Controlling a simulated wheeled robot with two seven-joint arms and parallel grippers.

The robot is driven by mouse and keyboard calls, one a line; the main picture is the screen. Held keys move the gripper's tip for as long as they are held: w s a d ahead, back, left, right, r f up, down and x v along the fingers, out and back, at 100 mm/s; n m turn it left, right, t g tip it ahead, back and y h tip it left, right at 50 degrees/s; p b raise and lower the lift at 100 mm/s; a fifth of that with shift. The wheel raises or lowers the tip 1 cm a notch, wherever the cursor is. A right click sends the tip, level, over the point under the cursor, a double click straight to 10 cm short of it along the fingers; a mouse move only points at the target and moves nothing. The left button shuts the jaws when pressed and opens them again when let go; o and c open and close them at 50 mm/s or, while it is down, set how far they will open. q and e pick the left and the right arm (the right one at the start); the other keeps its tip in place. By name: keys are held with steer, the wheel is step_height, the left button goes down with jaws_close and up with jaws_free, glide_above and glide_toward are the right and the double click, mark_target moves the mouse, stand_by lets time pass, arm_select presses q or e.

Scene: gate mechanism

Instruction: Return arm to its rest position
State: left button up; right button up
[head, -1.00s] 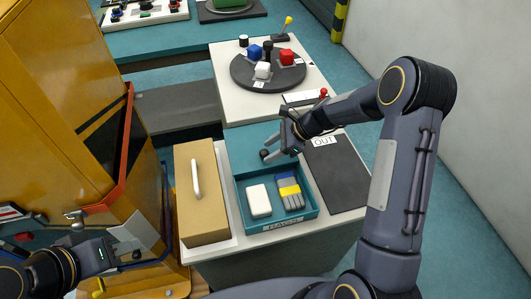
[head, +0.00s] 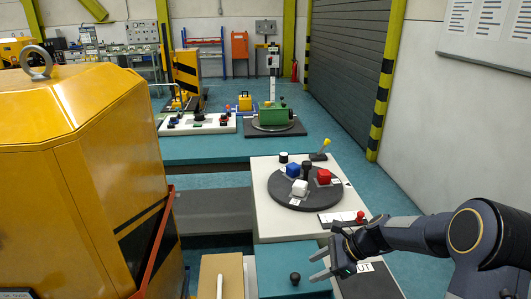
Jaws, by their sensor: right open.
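My right gripper (head: 316,266) comes in from the right in the head view. Its two fingers are spread apart and nothing shows between them. It is just right of a round black knob (head: 295,278) on the teal surface (head: 272,262), with a small gap in the picture. The right arm's forearm reaches level to the left, and its bulky elbow is at the right edge. Part of the white OUT label (head: 365,267) shows beside the gripper. My left gripper is out of view.
Beyond the gripper, a dark turntable (head: 284,202) carries white, blue and red cubes and a black post. A red-knobbed lever (head: 361,216) stands near the forearm. A yellow cabinet (head: 80,170) fills the left. A tan box lid (head: 208,272) shows at the bottom.

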steer(key=s+d+r+n+t+h, duration=0.1)
steer(key=s+r+n+h, duration=0.1)
steer(key=s+r+n, duration=1.05)
steer(key=s+d+n+t+h, duration=0.1)
steer(key=s+n, duration=0.5)
steer(key=s, duration=1)
steer(key=shift+s+f+t+h, duration=0.2)
steer(key=shift+f+t+h, duration=0.05)
steer(key=shift+t+h, duration=0.6)
